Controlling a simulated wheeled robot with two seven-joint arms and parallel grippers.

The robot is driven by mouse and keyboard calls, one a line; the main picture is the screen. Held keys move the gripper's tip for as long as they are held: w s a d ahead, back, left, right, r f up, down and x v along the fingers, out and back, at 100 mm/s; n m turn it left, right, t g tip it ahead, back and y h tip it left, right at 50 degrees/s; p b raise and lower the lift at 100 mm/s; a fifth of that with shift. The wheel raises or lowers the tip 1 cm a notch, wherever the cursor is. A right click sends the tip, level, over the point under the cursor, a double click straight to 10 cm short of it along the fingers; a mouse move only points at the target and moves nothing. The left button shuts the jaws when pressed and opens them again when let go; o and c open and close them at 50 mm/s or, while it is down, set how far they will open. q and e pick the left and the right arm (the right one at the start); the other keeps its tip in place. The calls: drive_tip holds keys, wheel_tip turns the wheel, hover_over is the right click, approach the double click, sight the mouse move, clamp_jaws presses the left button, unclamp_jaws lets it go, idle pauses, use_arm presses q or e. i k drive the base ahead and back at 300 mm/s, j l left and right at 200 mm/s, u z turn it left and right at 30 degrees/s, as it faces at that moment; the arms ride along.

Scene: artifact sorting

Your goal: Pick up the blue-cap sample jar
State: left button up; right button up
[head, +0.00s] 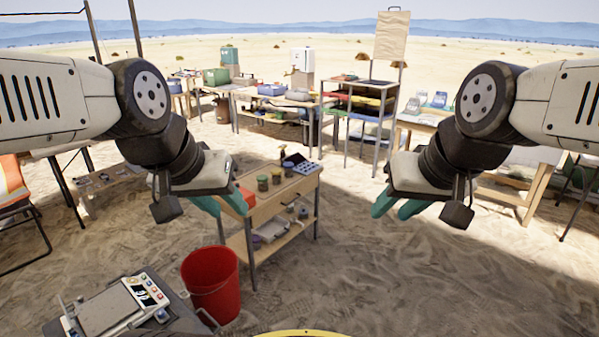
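A small wooden table (262,204) stands in the middle, with several small jars on top. One jar (262,183) has a dark olive look, another (276,177) is greenish, and a third (288,168) at the back has a darker, greyish lid. They are too small for me to tell which has a blue cap. My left gripper (221,206) is open and empty, in front of the table's left end in the picture. My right gripper (397,207) is open and empty, right of the table over bare sand.
A dark tray (300,163) lies at the table's far end; a lower shelf (270,234) holds more items. A red bucket (211,284) and a scale (125,305) are at front left. Long tables and a colored-tray rack (362,103) stand behind.

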sight(288, 173)
drive_tip(key=i+l+u, duration=0.2)
drive_tip(key=i+l, duration=0.15)
drive_tip(key=l, duration=0.25)
drive_tip(key=i+l+u, duration=0.1)
drive_tip(key=l, duration=0.25)
drive_tip(key=i+l+u, duration=0.1)
drive_tip(key=i+l, duration=0.15)
drive_tip(key=i+l+u, duration=0.1)
drive_tip(key=l, duration=0.35)
drive_tip(key=i+l+u, duration=0.15)
drive_tip(key=i, duration=0.3)
drive_tip(key=i+l+u, duration=0.15)
drive_tip(key=i, duration=0.3)
drive_tip(key=i+l+u, duration=0.15)
drive_tip(key=i, duration=0.25)
drive_tip(key=i+j+u, duration=0.15)
drive_tip(key=i, duration=0.8)
